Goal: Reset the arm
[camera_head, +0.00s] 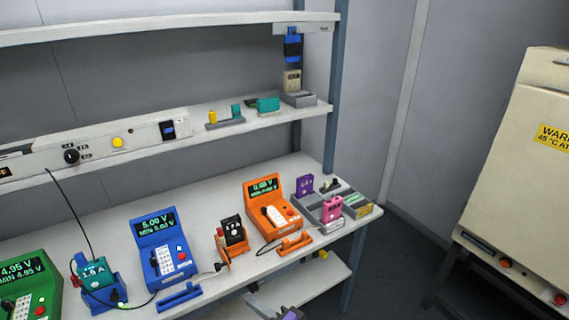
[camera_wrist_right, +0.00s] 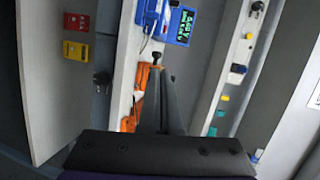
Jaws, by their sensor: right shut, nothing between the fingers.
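My right gripper (camera_head: 258,296) comes in at the bottom of the head view, its purple and grey body cut off by the lower edge. It is in front of the workbench (camera_head: 222,297), near the orange holder (camera_head: 294,243). In the right wrist view its long grey fingers (camera_wrist_right: 160,78) are together with nothing between them. An orange part (camera_wrist_right: 142,78) shows beside the fingertips there; I cannot tell whether they touch. My left gripper is in neither view.
Blue (camera_head: 160,250) and orange (camera_head: 270,205) meters stand on the bench, with a green one (camera_head: 32,288) at left. A grey tray (camera_head: 347,212) holds small coloured items at the bench's right end. Cables cross the bench. A cream cabinet (camera_head: 520,150) stands right, beyond open floor.

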